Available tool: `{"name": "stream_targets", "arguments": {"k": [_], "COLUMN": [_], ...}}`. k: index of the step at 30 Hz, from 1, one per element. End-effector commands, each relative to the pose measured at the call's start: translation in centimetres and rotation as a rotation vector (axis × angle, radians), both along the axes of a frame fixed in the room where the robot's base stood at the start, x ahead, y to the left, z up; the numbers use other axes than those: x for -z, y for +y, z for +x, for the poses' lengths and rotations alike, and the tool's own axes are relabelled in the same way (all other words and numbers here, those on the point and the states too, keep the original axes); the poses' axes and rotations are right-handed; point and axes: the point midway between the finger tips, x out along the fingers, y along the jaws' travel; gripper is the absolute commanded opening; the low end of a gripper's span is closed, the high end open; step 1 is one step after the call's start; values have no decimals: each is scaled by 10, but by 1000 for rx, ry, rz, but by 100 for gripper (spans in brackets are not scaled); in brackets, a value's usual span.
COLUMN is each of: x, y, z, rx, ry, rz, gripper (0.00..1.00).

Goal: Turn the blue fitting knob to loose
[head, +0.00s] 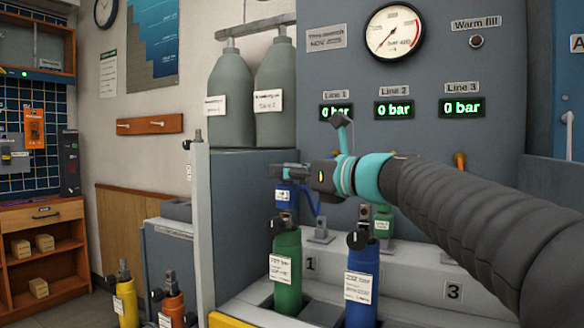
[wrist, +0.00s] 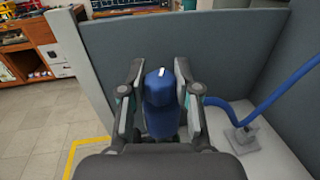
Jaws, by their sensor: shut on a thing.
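The blue fitting knob (wrist: 160,85) stands in the middle of the wrist view, with a small white mark on its top. My gripper (wrist: 160,100) has a finger on each side of it and is shut on it. In the head view my gripper (head: 278,179) reaches in from the right, just over the blue fitting (head: 285,196), which has a white label. The knob itself is mostly hidden there by the fingers. A blue hose (wrist: 268,100) runs to a grey base on the right in the wrist view.
A green bottle (head: 287,265) and a blue bottle (head: 361,285) stand in the bench slots below my arm. A grey panel (wrist: 110,45) stands close behind the fitting. Lines 1 to 3 read 0 bar on the displays (head: 394,109).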

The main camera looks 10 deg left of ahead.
Motion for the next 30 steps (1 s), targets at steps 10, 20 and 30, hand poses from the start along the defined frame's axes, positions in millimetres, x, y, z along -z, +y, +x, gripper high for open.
{"name": "stream_targets", "arguments": {"k": [10,20,30], "x": [-3,1,2], "y": [-1,0,1], "z": [4,4,2], "rx": [-300,-616,-887], "ry": [4,0,1], "rz": [1,0,-2], "gripper": [0,0,0]}}
